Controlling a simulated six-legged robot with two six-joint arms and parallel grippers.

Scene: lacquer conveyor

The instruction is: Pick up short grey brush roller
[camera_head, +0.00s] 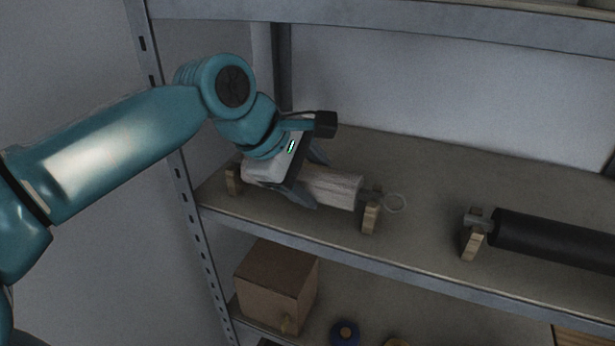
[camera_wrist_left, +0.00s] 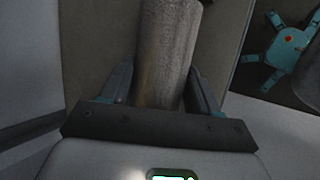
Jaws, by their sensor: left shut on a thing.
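The short grey brush roller (camera_head: 335,188) lies on the metal shelf between two small wooden supports, its right end over the right support (camera_head: 370,217). In the left wrist view the grey roller (camera_wrist_left: 168,50) runs between the two fingers (camera_wrist_left: 160,88). The roller's left end is mostly hidden by the gripper. I cannot tell whether the roller is clear of its supports. My right gripper is not in view.
A long black roller (camera_head: 560,242) rests on a wooden support (camera_head: 471,240) to the right on the same shelf. A cardboard box (camera_head: 272,285) and a blue roll (camera_head: 345,333) stand on the shelf below. A metal upright (camera_head: 195,225) borders the left; another shelf edge (camera_head: 400,30) is above.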

